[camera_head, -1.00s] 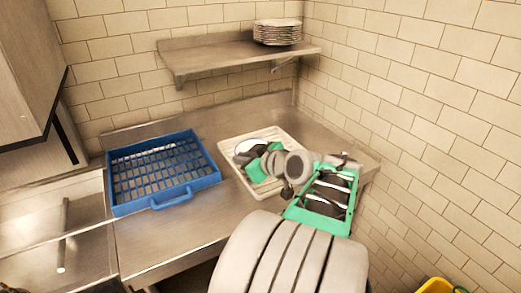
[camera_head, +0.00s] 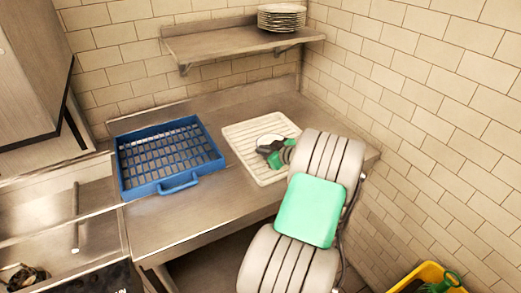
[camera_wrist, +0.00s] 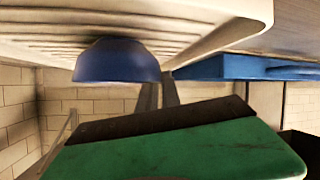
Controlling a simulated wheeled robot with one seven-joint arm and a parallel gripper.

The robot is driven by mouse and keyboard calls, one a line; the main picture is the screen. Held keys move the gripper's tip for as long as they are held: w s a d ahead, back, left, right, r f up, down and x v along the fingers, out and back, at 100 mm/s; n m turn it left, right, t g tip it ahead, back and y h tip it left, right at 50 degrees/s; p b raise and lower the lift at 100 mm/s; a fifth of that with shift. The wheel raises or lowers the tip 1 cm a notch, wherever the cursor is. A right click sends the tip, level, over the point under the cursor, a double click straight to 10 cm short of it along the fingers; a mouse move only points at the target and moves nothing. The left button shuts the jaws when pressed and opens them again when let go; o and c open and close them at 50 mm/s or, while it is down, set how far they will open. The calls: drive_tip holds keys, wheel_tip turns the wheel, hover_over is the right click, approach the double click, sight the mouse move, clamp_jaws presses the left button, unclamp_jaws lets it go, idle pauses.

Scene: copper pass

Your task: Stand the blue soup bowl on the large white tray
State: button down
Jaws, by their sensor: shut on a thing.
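The blue soup bowl (camera_wrist: 117,62) shows in the wrist view, which looks upside down; its rim faces away from the tray. In the head view only its pale inside (camera_head: 270,138) shows, over the large white tray (camera_head: 243,131). The ribbed tray also fills the top of the wrist view (camera_wrist: 225,14). The bowl is upright, at or just above the tray; I cannot tell whether its foot touches. My gripper (camera_head: 266,148) is shut on the bowl's near rim. Its grey fingers (camera_wrist: 160,92) reach the rim in the wrist view. My arm hides the tray's near right corner.
A blue rack (camera_head: 160,186) stands left of the tray on the steel counter (camera_head: 205,218). A shelf (camera_head: 215,43) with stacked white plates (camera_head: 281,17) hangs above. A sink is at left, a tiled wall at right, a yellow bin (camera_head: 432,270) at lower right.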

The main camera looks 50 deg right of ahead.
drive_tip(key=shift+f, duration=0.15)
drive_tip(key=shift+f, duration=0.1)
drive_tip(key=c, duration=1.5)
unclamp_jaws()
drive_tip(key=shift+c, duration=0.2)
